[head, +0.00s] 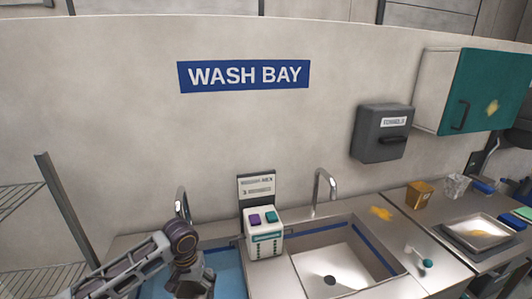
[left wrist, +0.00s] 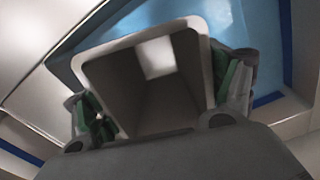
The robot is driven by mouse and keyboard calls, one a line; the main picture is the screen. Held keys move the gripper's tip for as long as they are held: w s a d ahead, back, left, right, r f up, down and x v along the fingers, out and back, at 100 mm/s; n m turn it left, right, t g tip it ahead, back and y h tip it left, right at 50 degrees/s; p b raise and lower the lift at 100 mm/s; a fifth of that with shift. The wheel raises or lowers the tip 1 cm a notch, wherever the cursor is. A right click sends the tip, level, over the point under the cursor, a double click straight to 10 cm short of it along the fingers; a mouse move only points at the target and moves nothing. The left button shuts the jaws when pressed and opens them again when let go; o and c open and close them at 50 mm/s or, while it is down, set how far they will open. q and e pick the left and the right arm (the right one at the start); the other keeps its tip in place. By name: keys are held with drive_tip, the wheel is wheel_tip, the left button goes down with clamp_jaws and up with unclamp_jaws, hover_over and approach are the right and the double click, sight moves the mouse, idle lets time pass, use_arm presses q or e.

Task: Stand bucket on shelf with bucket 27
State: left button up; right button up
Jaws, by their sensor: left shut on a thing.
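My left gripper (head: 192,282) is low in the head view, over the left basin. The left wrist view shows its green-padded fingers shut on the two sides of a grey, square-mouthed bucket (left wrist: 190,62). I look down into the bucket; a pale patch shows at its bottom. In the head view I cannot make out the bucket below the gripper. No bucket marked 27 shows. A wire rack (head: 62,205) stands at the left edge, and its visible shelves look empty. My right gripper is not in view.
The left basin (head: 228,265) holds blue water. A white dispenser box (head: 264,240) with purple and teal buttons stands between it and the empty right basin (head: 335,268). A tray (head: 480,232), an orange tub (head: 419,194) and a brush are on the right counter.

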use_arm(q)
drive_tip(key=shift+f+b, duration=0.35)
drive_tip(key=shift+f, duration=0.55)
drive_tip(key=shift+r, duration=0.1)
wheel_tip(320, 180, up, 7)
drive_tip(key=p, duration=0.4)
drive_tip(key=shift+f+b, duration=2)
drive_tip(key=shift+f, duration=1.6)
drive_tip(key=shift+r, duration=0.2)
